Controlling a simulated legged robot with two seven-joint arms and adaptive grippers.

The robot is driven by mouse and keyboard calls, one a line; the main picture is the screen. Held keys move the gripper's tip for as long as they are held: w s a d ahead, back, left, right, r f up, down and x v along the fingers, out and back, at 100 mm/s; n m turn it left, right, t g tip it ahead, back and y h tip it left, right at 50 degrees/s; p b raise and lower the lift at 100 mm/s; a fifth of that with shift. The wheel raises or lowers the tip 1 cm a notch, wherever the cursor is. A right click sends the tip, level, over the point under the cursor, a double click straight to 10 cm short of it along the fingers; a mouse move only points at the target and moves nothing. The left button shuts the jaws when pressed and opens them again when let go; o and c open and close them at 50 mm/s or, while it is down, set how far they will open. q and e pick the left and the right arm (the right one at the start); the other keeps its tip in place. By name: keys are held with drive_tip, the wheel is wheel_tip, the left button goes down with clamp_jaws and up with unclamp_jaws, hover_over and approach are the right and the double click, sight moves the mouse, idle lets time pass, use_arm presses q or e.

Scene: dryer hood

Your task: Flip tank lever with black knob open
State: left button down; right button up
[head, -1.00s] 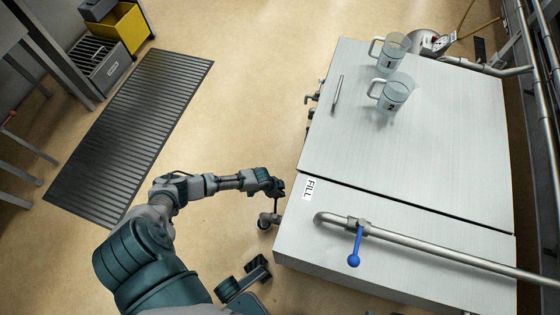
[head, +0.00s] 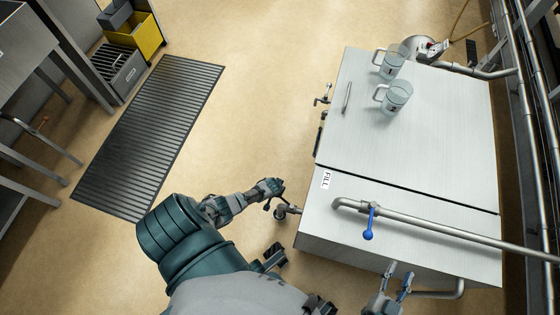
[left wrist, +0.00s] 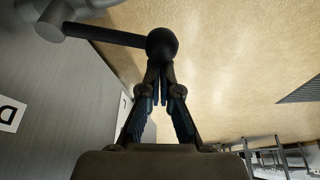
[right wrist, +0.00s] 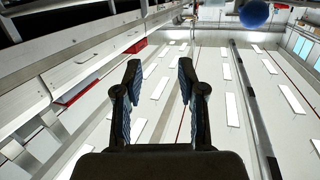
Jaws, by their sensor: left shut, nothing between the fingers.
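In the left wrist view a black round knob (left wrist: 161,44) sits at the end of a dark lever rod (left wrist: 105,36), which runs left to a grey metal valve. My left gripper (left wrist: 158,78) is shut and empty, its fingertips right at the knob's lower side; I cannot tell whether they touch it. In the head view my left gripper (head: 272,187) is beside the tank's left side, close to the small valve (head: 283,211); the knob is hard to make out there. My right gripper (head: 401,279) is open and empty near the tank's front edge; its spread fingers show in the right wrist view (right wrist: 157,75).
The steel tank (head: 420,150) carries two glass jugs (head: 388,64) (head: 397,97), a FILL label (head: 326,179) and a pipe with a blue-knobbed lever (head: 369,225). A blue ball (right wrist: 254,13) shows in the right wrist view.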

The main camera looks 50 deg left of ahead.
use_arm(q)
drive_tip(key=s+n, duration=0.1)
drive_tip(key=s+n+p, duration=0.1)
drive_tip(key=s+n+y, duration=0.1)
drive_tip(key=shift+d+n+g+p, duration=0.25)
drive_tip(key=shift+n+g+p, duration=0.05)
drive_tip(key=shift+p, duration=0.05)
drive_tip(key=shift+s+d+f, duration=0.1)
drive_tip(key=shift+s, duration=0.55)
use_arm(e)
drive_tip(key=s+d+f+g+h, duration=0.1)
drive_tip(key=s+d+f+g, duration=0.1)
drive_tip(key=s+f+g, duration=0.2)
drive_tip(key=shift+s+d+f+g+h, duration=0.15)
drive_tip(key=shift+s+f+g+h, duration=0.2)
drive_tip(key=shift+f+g, duration=0.7)
drive_tip(key=shift+w+f+t, duration=0.1)
drive_tip(key=shift+f+t, duration=0.15)
use_arm(q)
drive_tip(key=shift+s+p, duration=0.1)
drive_tip(key=shift+p, duration=0.2)
